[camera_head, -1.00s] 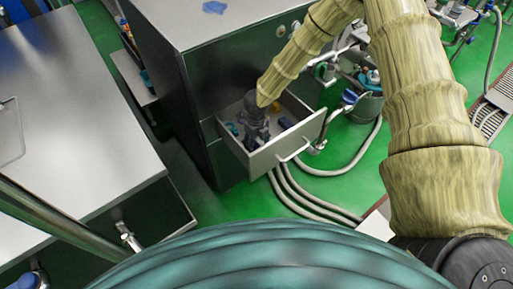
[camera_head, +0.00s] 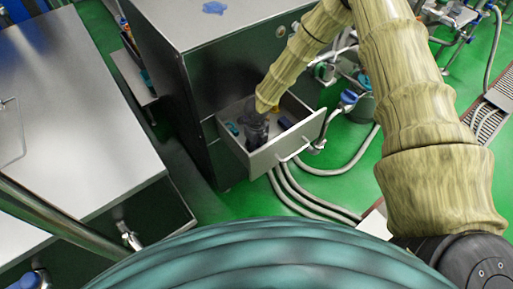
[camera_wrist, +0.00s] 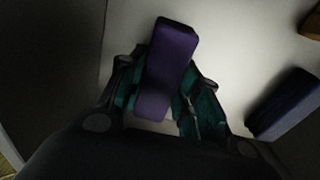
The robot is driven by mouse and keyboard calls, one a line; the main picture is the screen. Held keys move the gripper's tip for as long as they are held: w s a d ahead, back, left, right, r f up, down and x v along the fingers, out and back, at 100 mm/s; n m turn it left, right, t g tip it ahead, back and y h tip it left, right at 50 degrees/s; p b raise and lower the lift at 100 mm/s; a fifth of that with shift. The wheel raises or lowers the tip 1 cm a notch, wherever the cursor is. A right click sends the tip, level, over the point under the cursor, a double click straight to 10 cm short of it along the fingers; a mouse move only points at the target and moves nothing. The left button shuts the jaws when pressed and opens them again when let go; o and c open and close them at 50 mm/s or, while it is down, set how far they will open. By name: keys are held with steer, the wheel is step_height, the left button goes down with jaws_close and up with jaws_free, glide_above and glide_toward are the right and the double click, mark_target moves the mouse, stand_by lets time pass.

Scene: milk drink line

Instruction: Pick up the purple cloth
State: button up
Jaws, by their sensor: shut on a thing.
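The purple cloth (camera_wrist: 168,62) shows in the wrist view as a folded, block-like purple piece, lying along the picture's height between the fingers of my gripper (camera_wrist: 160,92). The fingers are shut on it from its left and right sides. In the head view my gripper (camera_head: 256,140) reaches down into an open drawer (camera_head: 290,145) of the grey cabinet.
A dark blue block-like item (camera_wrist: 284,103) lies to the right on the pale drawer floor, with an orange-brown item (camera_wrist: 311,24) at the upper right corner. The drawer walls stand close around the gripper. A blue cloth (camera_head: 214,8) lies on the cabinet top (camera_head: 225,30).

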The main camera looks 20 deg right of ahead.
mark_target(257, 146)
step_height(257, 146, up, 10)
steer(key=shift+b, duration=0.8)
steer(key=shift+o, duration=1)
steer(key=shift+c, duration=0.5)
